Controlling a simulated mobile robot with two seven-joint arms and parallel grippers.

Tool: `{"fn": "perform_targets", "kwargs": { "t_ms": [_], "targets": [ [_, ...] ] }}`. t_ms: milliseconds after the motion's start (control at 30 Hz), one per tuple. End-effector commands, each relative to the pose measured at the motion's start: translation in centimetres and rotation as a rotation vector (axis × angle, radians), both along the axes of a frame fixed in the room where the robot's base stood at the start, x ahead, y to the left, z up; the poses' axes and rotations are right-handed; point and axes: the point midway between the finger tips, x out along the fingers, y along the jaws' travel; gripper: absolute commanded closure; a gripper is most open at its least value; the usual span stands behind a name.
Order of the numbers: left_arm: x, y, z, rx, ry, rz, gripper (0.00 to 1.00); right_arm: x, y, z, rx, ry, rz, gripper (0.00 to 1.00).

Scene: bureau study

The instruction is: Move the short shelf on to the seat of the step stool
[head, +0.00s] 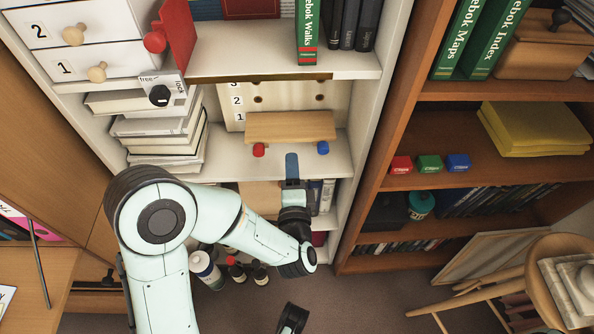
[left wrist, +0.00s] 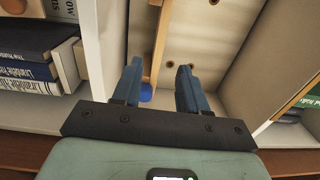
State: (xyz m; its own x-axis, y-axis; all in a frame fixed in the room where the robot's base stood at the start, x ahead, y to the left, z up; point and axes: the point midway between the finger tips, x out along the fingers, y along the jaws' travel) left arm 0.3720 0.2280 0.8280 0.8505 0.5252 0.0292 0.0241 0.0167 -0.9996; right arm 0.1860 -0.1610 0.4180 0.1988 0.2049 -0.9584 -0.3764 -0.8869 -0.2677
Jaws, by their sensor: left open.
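The short shelf (head: 290,126) is a light wooden board in front of a pegboard (head: 282,97), with a red peg and a blue peg under its front. My left gripper (head: 291,162) is just below and in front of its middle, fingers toward it. In the left wrist view the blue fingers are apart and empty, with the shelf (left wrist: 156,45) edge-on beyond the gap between them. A round-seated wooden stool (head: 541,262) with books on it stands at the lower right; I cannot tell whether it is the step stool. A black part at the bottom may be my right arm.
The pegboard stands in a white bookcase (head: 362,112), with stacked books (head: 165,130) on its left. A brown bookcase (head: 375,180) holds small boxes and yellow cloths (head: 535,128). Bottles (head: 206,268) stand low by my left arm. Some floor (head: 380,300) is clear.

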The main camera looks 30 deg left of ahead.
Motion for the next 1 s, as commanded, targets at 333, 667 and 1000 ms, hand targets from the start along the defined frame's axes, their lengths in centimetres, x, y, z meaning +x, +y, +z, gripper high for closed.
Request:
{"fn": "perform_targets", "kwargs": {
  "t_ms": [333,667,1000],
  "targets": [
    [3.3,2.1,0.0,-0.001,0.0,0.001,0.57,0.6,-0.3,-0.4,-0.008,-0.017,-0.007,0.57],
    [6.7,4.1,0.2,-0.003,0.001,-0.001,0.57,0.5,-0.3,-0.2,-0.007,-0.014,-0.006,0.57],
    [8.7,5.4,0.2,-0.003,0.002,-0.001,0.57,0.1,0.0,0.0,-0.001,-0.002,-0.001,0.57]
  ]
}}
